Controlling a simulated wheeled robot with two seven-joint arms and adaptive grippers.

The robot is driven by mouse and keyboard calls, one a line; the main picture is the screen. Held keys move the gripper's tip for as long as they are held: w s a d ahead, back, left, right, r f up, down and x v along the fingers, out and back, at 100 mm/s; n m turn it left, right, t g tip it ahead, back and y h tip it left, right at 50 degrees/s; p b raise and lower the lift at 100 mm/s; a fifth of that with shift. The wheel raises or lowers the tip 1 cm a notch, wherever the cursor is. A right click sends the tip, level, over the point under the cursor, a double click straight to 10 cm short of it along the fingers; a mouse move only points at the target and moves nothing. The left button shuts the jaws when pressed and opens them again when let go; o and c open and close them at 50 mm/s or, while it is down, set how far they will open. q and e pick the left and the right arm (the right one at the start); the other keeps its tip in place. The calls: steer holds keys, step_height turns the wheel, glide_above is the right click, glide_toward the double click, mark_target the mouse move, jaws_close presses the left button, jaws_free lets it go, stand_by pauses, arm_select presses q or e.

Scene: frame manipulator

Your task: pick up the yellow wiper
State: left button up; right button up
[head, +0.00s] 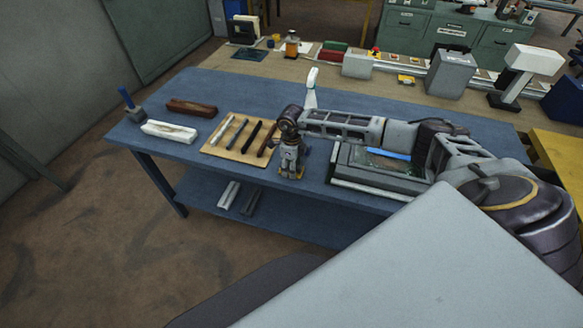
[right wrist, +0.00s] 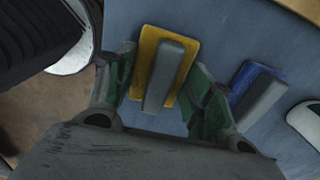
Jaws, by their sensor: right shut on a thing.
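The yellow wiper (right wrist: 149,42) has a flat yellow plate and a grey bar-shaped handle. In the right wrist view it sits between the two green-padded fingers of my right gripper (right wrist: 164,88), which is shut on it. In the head view my right gripper (head: 291,170) points down at the front edge of the blue table, and only small yellow bits of the wiper (head: 299,173) show by its fingertips. I cannot tell if the wiper touches the table. My left gripper is not in view.
A blue wiper (right wrist: 257,82) with a grey handle lies close beside the yellow one. A wooden board (head: 232,150) with several tools is left of my right gripper. A grey tray (head: 370,188) stands right of it. The blue table (head: 215,92) is clear behind the board.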

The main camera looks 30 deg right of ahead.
steer(key=shift+r, duration=0.15)
steer(key=shift+r+b, duration=0.95)
steer(key=shift+r, duration=3.9)
steer(key=o, duration=0.3)
steer(key=shift+c, duration=1.1)
steer(key=shift+f, duration=0.1)
steer(key=shift+s, duration=0.1)
